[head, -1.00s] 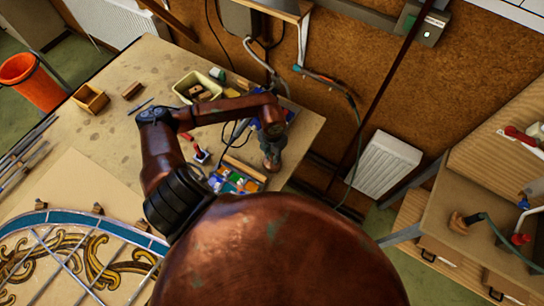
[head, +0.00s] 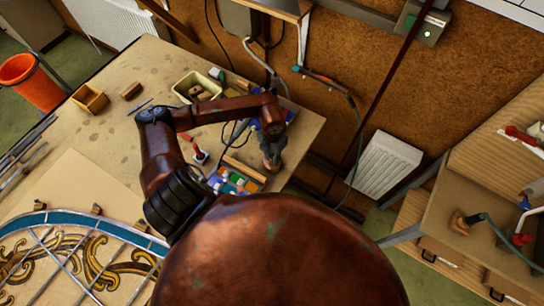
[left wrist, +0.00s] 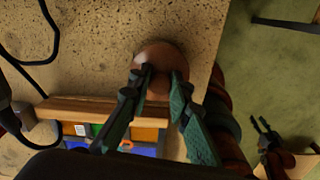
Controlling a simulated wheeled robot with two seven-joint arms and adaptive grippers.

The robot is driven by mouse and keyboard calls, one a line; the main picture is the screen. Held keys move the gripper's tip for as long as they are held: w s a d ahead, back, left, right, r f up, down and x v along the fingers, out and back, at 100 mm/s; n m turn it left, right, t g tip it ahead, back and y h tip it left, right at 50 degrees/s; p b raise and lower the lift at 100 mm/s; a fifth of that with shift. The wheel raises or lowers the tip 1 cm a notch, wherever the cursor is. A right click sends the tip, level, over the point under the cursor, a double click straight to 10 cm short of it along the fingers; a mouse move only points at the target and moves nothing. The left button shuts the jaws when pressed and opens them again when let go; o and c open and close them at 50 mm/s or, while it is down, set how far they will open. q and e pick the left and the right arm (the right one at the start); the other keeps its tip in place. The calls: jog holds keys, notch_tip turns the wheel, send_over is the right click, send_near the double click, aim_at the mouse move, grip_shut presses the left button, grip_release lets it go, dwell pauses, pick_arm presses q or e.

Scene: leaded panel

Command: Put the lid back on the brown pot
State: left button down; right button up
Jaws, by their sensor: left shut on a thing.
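My left gripper (head: 271,163) reaches down near the right edge of the workbench. In the left wrist view its two dark green fingers (left wrist: 158,80) close in on a round, smooth brown thing (left wrist: 160,55), which looks like the pot's lid. The fingers hide part of it. I cannot tell whether the brown pot stands below it; no separate pot shows clearly. A small dark two-pronged shape, probably my right gripper (left wrist: 264,133), shows at the lower right of the left wrist view, too small to read its opening.
The workbench (head: 120,125) holds a yellow bin (head: 195,86), a wooden box (head: 90,98), a red-handled tool (head: 196,150) and a tray of coloured pieces (head: 235,180) close to the gripper. The leaded panel (head: 80,250) lies at front left. Cables run behind the gripper.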

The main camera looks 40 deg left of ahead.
dwell(0.3)
pick_arm(q)
jog(key=shift+f+b, duration=0.2)
jog(key=shift+b, duration=0.3)
dwell(0.6)
dwell(0.4)
jog(key=c, duration=1.7)
grip_release()
jog(key=shift+o, duration=0.5)
jog(key=o, duration=0.4)
jog(key=shift+r, duration=0.15)
